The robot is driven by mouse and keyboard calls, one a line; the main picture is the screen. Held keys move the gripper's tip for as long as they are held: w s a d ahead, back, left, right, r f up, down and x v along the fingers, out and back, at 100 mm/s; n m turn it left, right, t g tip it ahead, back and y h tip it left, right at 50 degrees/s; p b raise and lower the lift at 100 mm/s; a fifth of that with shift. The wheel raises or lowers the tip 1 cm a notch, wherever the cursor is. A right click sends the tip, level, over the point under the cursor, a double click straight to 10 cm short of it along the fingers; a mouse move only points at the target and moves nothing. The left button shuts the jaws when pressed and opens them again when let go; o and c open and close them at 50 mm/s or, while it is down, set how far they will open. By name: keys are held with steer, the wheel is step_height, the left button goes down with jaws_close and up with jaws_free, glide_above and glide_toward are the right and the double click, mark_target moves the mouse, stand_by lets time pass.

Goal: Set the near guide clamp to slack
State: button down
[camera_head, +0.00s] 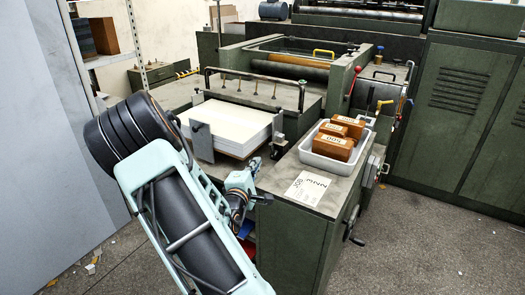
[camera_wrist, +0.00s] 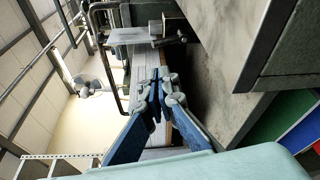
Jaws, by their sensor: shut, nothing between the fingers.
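A white board stack (camera_head: 235,128) stands at the feeder. A light grey guide plate (camera_head: 203,140) stands at its left front. A smaller dark guide fitting (camera_head: 277,147) stands at its right front corner. In the wrist view, a grey plate with a small metal clamp lever (camera_wrist: 170,32) sits beside the stack edge, beyond my fingertips. I cannot tell the clamp's setting. My gripper (camera_head: 253,166) is in front of the stack, low at its right half. In the wrist view, my gripper (camera_wrist: 157,90) is shut and empty, its tips apart from the lever.
A grey tray (camera_head: 327,164) with several brown boxes and a printed sheet (camera_head: 308,188) lie on the cabinet top to the right. A crank handle (camera_head: 355,232) sticks out of the cabinet. Floor at the right is free.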

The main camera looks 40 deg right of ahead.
mark_target(273, 149)
steer(key=shift+d, duration=0.1)
steer(key=b+x, duration=0.1)
steer(key=x, duration=0.9)
steer(key=shift+b, duration=0.3)
steer(key=shift+b, duration=0.35)
steer(key=shift+s, duration=0.1)
